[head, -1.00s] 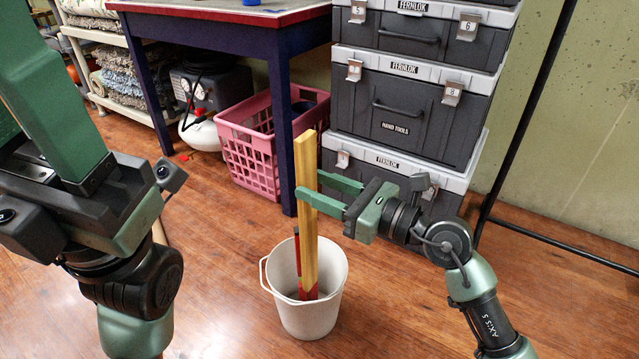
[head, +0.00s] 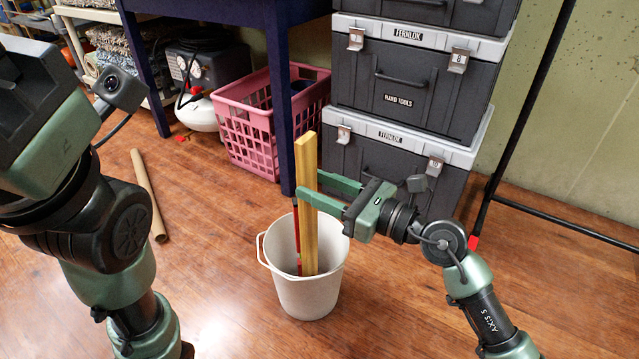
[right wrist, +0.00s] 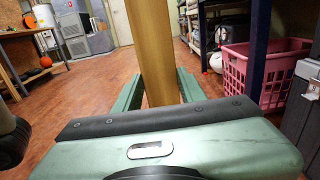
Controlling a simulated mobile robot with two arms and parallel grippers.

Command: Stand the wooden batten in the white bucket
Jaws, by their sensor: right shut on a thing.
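The wooden batten (head: 308,200), pale yellow and long, stands close to upright with its lower part inside the white bucket (head: 310,295). Its foot is hidden behind the front rim. My right gripper (head: 322,192) is shut on the batten's upper part, above the rim, reaching in from the right. The batten (right wrist: 152,50) also rises between the green fingers in the right wrist view. A thin red thing (head: 296,225) shows beside the batten in the bucket. My left gripper's body (head: 40,140) is at the upper left; its fingers are out of frame.
Stacked dark toolboxes (head: 400,95) and a pink basket (head: 245,125) stand behind the bucket, with a dark blue table leg (head: 281,100) between. A brown tube (head: 147,190) lies on the floor at left. A black stand (head: 525,110) is at right. The floor around the bucket is clear.

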